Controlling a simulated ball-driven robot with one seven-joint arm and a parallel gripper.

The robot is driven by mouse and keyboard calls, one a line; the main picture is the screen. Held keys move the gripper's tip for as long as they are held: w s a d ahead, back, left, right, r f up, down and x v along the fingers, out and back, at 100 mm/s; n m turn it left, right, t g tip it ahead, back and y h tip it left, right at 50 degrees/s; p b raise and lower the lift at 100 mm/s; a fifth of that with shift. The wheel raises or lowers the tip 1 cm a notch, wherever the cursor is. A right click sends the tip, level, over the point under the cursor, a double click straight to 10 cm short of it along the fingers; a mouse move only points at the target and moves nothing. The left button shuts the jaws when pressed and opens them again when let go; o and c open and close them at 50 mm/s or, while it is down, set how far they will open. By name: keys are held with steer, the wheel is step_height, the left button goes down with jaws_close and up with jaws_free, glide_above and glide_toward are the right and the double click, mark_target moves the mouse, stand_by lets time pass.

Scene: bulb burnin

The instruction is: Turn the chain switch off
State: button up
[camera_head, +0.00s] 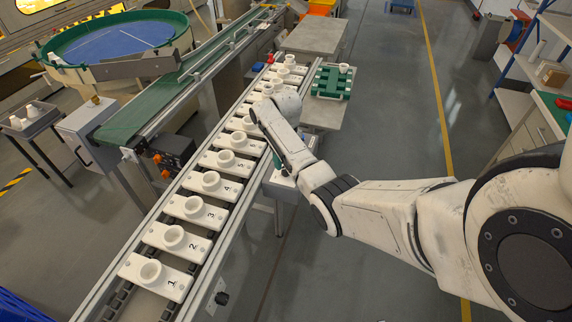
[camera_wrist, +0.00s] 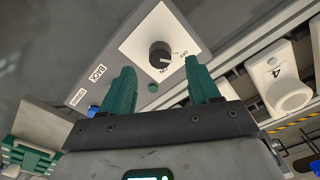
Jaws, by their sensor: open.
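The chain switch (camera_wrist: 160,56) is a black rotary knob on a white plate with ON and OFF printed beside it, seen in the wrist view. The plate is on a grey control box (camera_wrist: 190,22). A pale mark shows on the knob, but I cannot tell clearly which label it points at. My gripper (camera_wrist: 160,68) is open, its two green fingers apart, one to each side below the knob in the picture. The knob shows between the fingertips, and no contact is visible. In the head view my arm hides the knob and most of the gripper.
The chain conveyor (camera_head: 142,228) carries numbered white socket plates (camera_head: 184,207) beside the control box. A green rack (camera_head: 331,82) stands on a grey table beyond my arm. A blue button (camera_wrist: 93,110) and a green button (camera_wrist: 153,88) sit near the fingers.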

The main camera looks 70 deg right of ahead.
step_height(320, 180, up, 7)
stand_by(0.3)
stand_by(0.5)
steer(key=s+a+f+n, duration=0.1)
steer(key=a+f, duration=0.3)
steer(key=a, duration=0.7)
steer(key=s+a+f+n, duration=0.1)
steer(key=a+f, duration=0.4)
steer(key=a, duration=0.7)
steer(key=s+a+r+n+t, duration=0.1)
steer(key=s+a+r+n, duration=0.1)
steer(key=s+a, duration=1)
steer(key=s, duration=0.3)
steer(key=shift+s+a+r+n, duration=0.15)
steer(key=shift+n, duration=0.25)
